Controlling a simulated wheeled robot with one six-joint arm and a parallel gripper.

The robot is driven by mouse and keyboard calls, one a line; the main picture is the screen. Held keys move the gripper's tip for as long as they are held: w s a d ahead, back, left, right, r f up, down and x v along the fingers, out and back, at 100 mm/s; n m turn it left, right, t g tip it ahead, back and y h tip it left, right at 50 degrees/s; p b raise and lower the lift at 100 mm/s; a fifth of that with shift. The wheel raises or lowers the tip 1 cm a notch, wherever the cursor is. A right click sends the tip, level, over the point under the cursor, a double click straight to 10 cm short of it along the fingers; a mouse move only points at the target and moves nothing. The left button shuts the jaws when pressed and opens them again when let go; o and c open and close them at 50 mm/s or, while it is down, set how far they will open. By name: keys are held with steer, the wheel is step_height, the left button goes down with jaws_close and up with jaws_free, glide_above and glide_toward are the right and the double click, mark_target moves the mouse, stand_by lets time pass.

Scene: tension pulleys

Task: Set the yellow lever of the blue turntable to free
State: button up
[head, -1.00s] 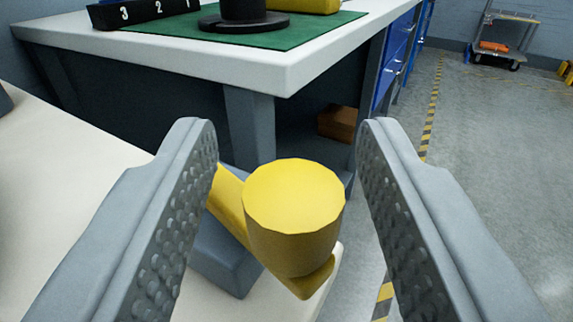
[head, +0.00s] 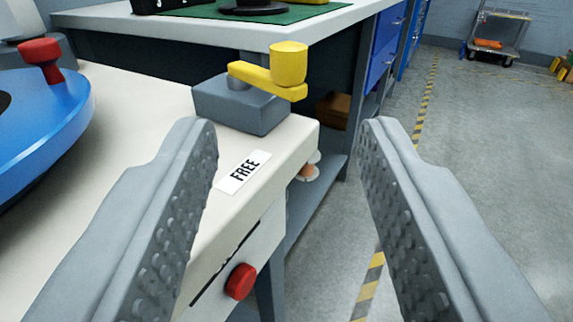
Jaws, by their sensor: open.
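The yellow lever (head: 262,78) sits on a grey block (head: 240,106) near the corner of the white table. Its arm points right, with an upright yellow knob (head: 289,64) at its end. A white label reading FREE (head: 243,172) lies on the table on the near side of the block. The blue turntable (head: 38,120) with a red knob (head: 41,58) is at the left, partly cut off. My gripper (head: 290,140) is open and empty, its fingers apart on either side of the view. The lever stands beyond the fingertips, with no contact visible.
A red button (head: 240,281) is on the table's front side. A second bench (head: 330,22) with a green mat (head: 215,10) stands behind. Floor on the right is open, with a striped line (head: 420,120) and a trolley (head: 497,38) far back.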

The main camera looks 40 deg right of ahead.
steer(key=shift+v, duration=2)
steer(key=shift+c, duration=0.2)
